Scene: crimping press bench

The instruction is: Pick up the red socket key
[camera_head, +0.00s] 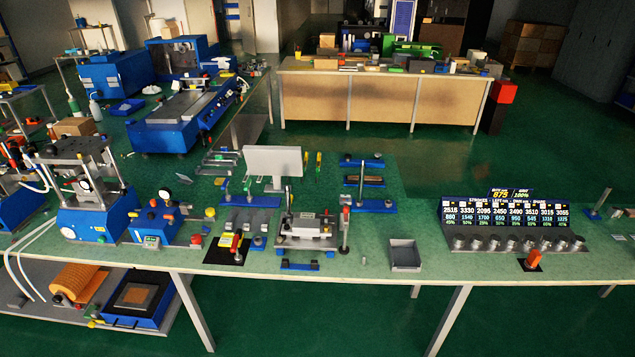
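A small red-handled tool (236,243), which looks like the red socket key, stands on a black mat (222,256) near the front edge of the green bench. It is just left of the metal crimping press (306,232). Its lower end is too small to make out. A similar orange-handled piece (534,257) sits on another dark mat at the bench's front right, below the row of counters. Neither of my grippers shows in the head view.
The green bench (420,262) holds a grey open bin (405,255), a display with dials (513,224), a blue control box (158,222) and blue-based fixtures (376,206). An upright lever (345,228) stands right of the press.

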